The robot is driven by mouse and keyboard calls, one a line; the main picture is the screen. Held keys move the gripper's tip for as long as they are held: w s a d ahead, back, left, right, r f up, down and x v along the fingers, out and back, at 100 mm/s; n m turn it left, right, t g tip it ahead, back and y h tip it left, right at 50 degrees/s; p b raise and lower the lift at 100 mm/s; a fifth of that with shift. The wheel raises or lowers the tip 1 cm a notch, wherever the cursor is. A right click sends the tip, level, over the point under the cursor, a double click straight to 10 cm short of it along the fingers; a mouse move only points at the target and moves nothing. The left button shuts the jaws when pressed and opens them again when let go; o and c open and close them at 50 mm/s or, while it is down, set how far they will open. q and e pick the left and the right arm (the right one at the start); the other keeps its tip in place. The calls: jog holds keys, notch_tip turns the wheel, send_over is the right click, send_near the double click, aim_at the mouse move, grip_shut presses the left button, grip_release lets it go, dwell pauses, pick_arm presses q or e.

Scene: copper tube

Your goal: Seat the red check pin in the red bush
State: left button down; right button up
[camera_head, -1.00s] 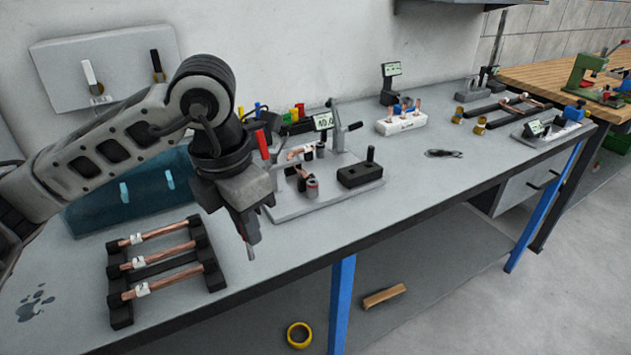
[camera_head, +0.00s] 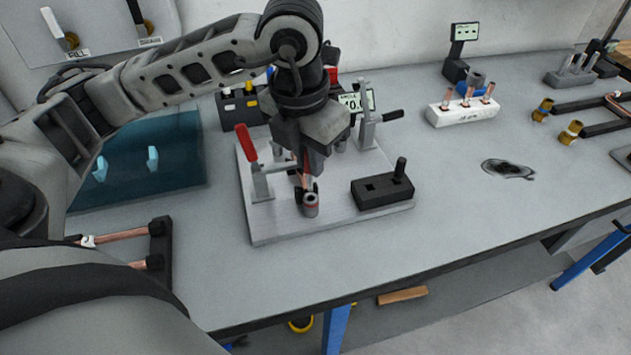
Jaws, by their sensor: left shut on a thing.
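My left gripper (camera_head: 305,177) points down over the metal fixture plate (camera_head: 275,228). It is shut on the red check pin (camera_head: 306,165), of which only a small reddish part shows between and below the fingers. The red bush (camera_head: 310,204), a short grey cylinder with a reddish band, stands on the plate just below the fingertips. The pin's lower end is close to the bush's top; I cannot tell whether it is inside. A black block (camera_head: 370,193) with a square hole and an upright black-handled pin (camera_head: 399,168) stands right of the bush. My right gripper is not in view.
A red-handled clamp (camera_head: 247,145) stands left of the gripper and a black-handled clamp (camera_head: 380,117) behind right. A small display (camera_head: 356,101) stands behind. A white block with copper pieces (camera_head: 463,112) is farther right. The bench between is mostly clear.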

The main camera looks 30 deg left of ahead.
aim_at(311, 189)
pick_arm(q)
jog(key=shift+f, duration=0.8)
notch_tip(311, 189, down, 4)
jog(key=b, duration=0.2)
jog(key=shift+f+b, duration=0.25)
jog(key=shift+b, duration=0.05)
jog(key=shift+r, duration=0.1)
jog(key=shift+f, duration=0.2)
jog(key=c, duration=1.4)
grip_release()
jog(key=shift+c, duration=0.2)
jog(key=shift+r, duration=0.4)
jog(key=r, duration=0.7)
jog(key=s+r, duration=0.1)
jog(key=r, duration=0.2)
jog(key=shift+s+r, duration=0.1)
jog(key=shift+r, duration=0.25)
jog(key=shift+s+r, duration=0.1)
jog(key=shift+r, duration=0.4)
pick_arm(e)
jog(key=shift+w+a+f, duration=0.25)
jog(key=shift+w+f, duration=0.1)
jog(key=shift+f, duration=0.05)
